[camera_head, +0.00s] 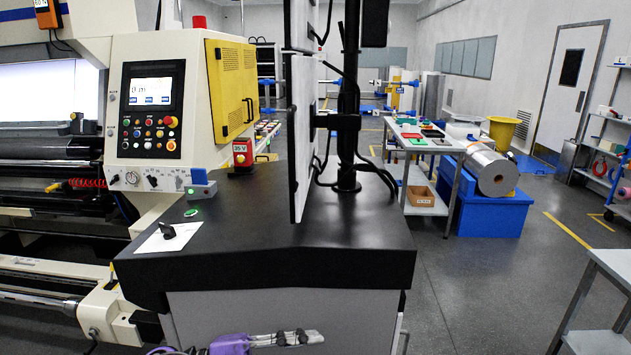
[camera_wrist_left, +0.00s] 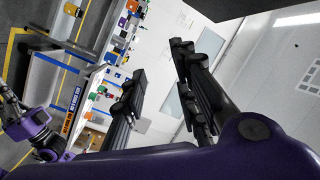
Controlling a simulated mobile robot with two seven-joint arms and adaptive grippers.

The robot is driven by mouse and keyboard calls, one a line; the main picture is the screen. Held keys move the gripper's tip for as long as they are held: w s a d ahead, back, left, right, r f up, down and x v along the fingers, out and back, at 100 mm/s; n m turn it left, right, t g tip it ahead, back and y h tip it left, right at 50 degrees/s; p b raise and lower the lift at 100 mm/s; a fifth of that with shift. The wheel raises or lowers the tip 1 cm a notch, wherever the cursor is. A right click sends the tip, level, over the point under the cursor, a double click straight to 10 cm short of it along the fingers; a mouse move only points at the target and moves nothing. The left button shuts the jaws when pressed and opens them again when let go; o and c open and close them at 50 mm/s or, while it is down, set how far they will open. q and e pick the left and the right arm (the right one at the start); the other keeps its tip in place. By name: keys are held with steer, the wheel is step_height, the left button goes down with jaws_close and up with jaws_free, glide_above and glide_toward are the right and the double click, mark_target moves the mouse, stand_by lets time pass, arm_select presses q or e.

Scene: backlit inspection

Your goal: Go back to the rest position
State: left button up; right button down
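My left gripper (camera_wrist_left: 160,60) is open in the left wrist view, with its two black fingers spread and nothing between them. Past the fingers are a white wall and a tilted view of shelves and the floor. In the head view, the purple end of my arm (camera_head: 230,345) comes in low from the left, with grey and black parts reaching right in front of the counter. A purple arm joint of mine (camera_wrist_left: 45,145) also shows at the left of the wrist view. My right gripper cannot be made out.
A control panel (camera_head: 150,110) is left. A grey table (camera_head: 610,268) stands lower right; floor between is clear.

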arm_select(q)
steer(key=s+a+f+n+t+y, duration=0.3)
steer(key=a+f+n+t+y, duration=0.35)
steer(key=f+n, duration=0.3)
steer(key=s+a+f+n+t+y, duration=0.3)
steer(key=a+f+n+t+y, duration=0.4)
steer(key=n, duration=0.3)
steer(key=s+a+f+n+g+y, duration=0.2)
steer(key=s+f+g, duration=0.2)
steer(key=s+f, duration=0.4)
steer(key=s+a+f+n+g+y, duration=0.2)
steer(key=s+f+n+g, duration=0.1)
steer(key=s+f, duration=0.5)
steer(key=s+g, duration=0.1)
steer(key=s, duration=0.2)
steer(key=shift+s+a+f+n, duration=0.2)
steer(key=shift+s+f+n, duration=0.1)
steer(key=shift+n, duration=0.05)
arm_select(e)
steer(key=shift+w+a+r, duration=0.2)
steer(key=shift+w+r, duration=0.45)
steer(key=shift+w, duration=0.1)
